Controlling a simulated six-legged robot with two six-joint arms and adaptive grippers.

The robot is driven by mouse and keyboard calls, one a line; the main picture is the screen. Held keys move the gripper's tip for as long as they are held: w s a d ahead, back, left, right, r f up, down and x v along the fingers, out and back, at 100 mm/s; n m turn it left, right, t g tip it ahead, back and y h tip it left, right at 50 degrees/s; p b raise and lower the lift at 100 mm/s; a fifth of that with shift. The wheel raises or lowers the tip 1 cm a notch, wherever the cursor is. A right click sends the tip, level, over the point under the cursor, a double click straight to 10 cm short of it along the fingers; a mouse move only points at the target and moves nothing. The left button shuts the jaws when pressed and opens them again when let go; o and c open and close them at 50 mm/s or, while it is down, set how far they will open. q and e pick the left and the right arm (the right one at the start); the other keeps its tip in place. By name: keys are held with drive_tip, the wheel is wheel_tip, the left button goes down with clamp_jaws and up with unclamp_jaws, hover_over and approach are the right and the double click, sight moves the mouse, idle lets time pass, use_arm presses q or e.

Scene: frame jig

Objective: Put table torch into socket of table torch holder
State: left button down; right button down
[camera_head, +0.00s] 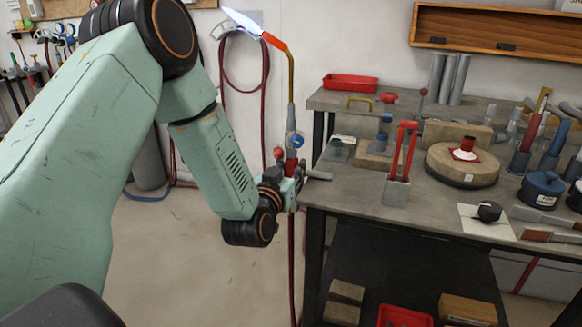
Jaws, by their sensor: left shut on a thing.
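The table torch (291,115) stands nearly upright, with a blue and a red knob and a brass neck bent to the upper left. A pale blue-white cone like a flame extends from its red tip. My left gripper (290,185) is shut on the torch's lower body, just left of the bench; its fingers are partly hidden. A grey block with upright red prongs (396,190) stands on the bench's front left part, right of the gripper and apart from it. It looks like the torch holder; its socket opening cannot be made out. My right gripper is out of view.
The grey workbench (335,195) holds a round wooden block (462,166), a black knob on a plate (489,211), a blue pot (541,189) and several tools. A red tray (350,82) sits at the back. A dark red hose (291,265) hangs below the torch.

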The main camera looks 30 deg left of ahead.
use_arm(q)
drive_tip(key=shift+f, duration=0.1)
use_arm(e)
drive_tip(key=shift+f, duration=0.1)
use_arm(q)
drive_tip(key=c, duration=1.2)
unclamp_jaws()
drive_tip(key=shift+o, duration=1.2)
drive_tip(key=shift+f, duration=0.1)
drive_tip(key=shift+s, duration=0.1)
drive_tip(key=shift+s, duration=0.1)
drive_tip(key=v, duration=1.1)
drive_tip(key=shift+s, duration=0.35)
